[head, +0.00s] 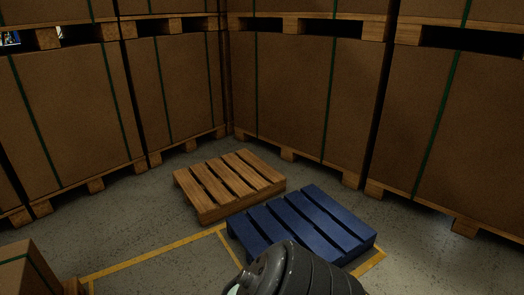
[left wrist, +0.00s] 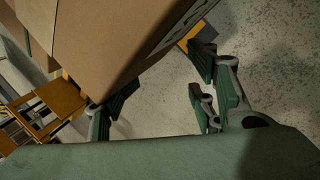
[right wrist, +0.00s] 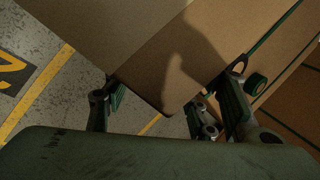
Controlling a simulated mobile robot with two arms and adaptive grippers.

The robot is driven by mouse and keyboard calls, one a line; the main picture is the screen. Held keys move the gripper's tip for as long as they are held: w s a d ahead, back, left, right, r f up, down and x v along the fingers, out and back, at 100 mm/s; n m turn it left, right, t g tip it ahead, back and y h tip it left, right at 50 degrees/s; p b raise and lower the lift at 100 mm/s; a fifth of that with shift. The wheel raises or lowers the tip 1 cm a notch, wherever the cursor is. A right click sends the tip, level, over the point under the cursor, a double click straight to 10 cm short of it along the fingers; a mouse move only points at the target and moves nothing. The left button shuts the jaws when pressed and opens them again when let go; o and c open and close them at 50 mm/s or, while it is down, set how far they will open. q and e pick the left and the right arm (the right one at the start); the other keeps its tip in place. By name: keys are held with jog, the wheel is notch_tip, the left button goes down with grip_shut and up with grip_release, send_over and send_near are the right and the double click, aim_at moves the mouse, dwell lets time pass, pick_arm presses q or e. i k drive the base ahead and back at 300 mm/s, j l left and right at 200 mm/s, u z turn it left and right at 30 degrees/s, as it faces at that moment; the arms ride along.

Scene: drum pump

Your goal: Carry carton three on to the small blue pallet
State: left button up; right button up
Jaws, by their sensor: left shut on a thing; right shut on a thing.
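A brown cardboard carton fills the upper left of the left wrist view (left wrist: 110,40), with part of a dark printed mark on it. A carton also spans the top of the right wrist view (right wrist: 175,60); I cannot read a number on either. My left gripper (left wrist: 160,88) is shut on the carton, its lower corner between the green-padded fingers. My right gripper (right wrist: 172,98) is shut on the carton, whose corner sits between its fingers. The small blue pallet (head: 300,224) lies empty on the floor in the head view. Neither gripper nor the held carton is identifiable there.
An empty wooden pallet (head: 229,184) lies left of and behind the blue one. Tall strapped cartons on pallets (head: 290,95) wall off the back. Yellow floor lines (head: 150,258) run in front. A strapped carton (head: 22,276) shows at the lower left. Orange framework (left wrist: 62,98) stands below left.

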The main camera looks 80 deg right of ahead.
aim_at(290, 231)
jog(key=k+z, duration=0.1)
jog(key=z, duration=2.05)
jog(key=i+z, duration=0.4)
jog(key=i+j+z, duration=0.1)
jog(key=z, duration=0.25)
jog(key=i+j, duration=0.15)
jog(key=i, duration=0.3)
jog(key=i+j, duration=0.2)
jog(key=i, duration=0.2)
